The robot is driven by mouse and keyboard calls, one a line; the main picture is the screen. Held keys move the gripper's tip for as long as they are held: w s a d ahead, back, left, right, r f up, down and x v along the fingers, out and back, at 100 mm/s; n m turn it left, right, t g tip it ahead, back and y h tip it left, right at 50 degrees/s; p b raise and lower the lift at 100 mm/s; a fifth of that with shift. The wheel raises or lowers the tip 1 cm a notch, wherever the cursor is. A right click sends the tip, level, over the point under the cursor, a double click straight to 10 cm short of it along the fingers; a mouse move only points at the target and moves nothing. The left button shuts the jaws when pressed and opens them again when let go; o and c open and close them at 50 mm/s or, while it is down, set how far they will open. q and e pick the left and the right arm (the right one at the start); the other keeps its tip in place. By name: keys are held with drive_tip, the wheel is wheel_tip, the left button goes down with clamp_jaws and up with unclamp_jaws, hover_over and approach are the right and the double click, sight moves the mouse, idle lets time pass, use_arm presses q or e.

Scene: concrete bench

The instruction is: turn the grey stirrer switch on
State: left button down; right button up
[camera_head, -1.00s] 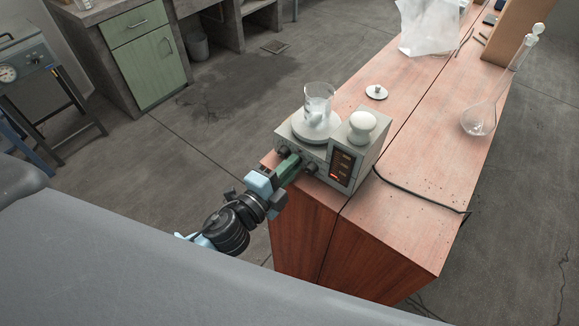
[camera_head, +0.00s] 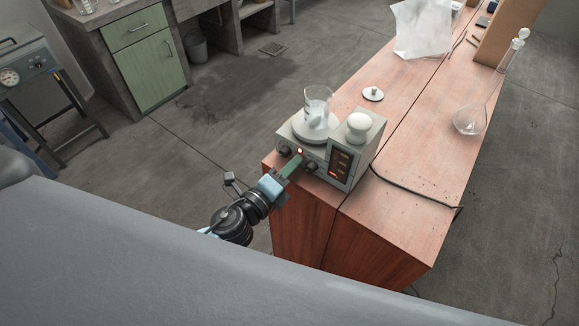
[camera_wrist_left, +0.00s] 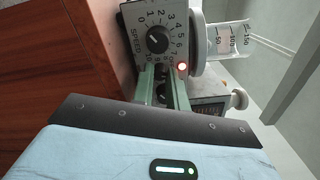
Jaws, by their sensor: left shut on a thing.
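The grey stirrer (camera_head: 338,163) stands at the near left end of the wooden bench, with a glass beaker (camera_head: 317,102) on its round white plate. My left gripper (camera_head: 295,163) is at its front panel, between two dark knobs. In the left wrist view its green fingers (camera_wrist_left: 163,88) are closed around the small dark switch (camera_wrist_left: 162,92), mostly hidden between them. A lamp (camera_wrist_left: 181,66) beside them glows red, and it also shows lit in the head view (camera_head: 300,151). The speed dial (camera_wrist_left: 157,40) is just beyond the fingers. My right gripper is out of view.
A black cable (camera_head: 410,192) runs across the bench (camera_head: 400,225). A glass flask (camera_head: 470,119), a small white lidlike piece (camera_head: 373,94) and a clear bag (camera_head: 422,28) stand farther back.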

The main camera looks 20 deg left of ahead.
use_arm(q)
drive_tip(key=shift+m, duration=0.6)
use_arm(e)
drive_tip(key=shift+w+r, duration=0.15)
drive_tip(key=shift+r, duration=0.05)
use_arm(q)
drive_tip(key=shift+m, duration=0.3)
drive_tip(key=c, duration=1.4)
unclamp_jaws()
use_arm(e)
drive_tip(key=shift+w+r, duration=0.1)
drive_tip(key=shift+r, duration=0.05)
use_arm(q)
drive_tip(key=shift+s, duration=0.1)
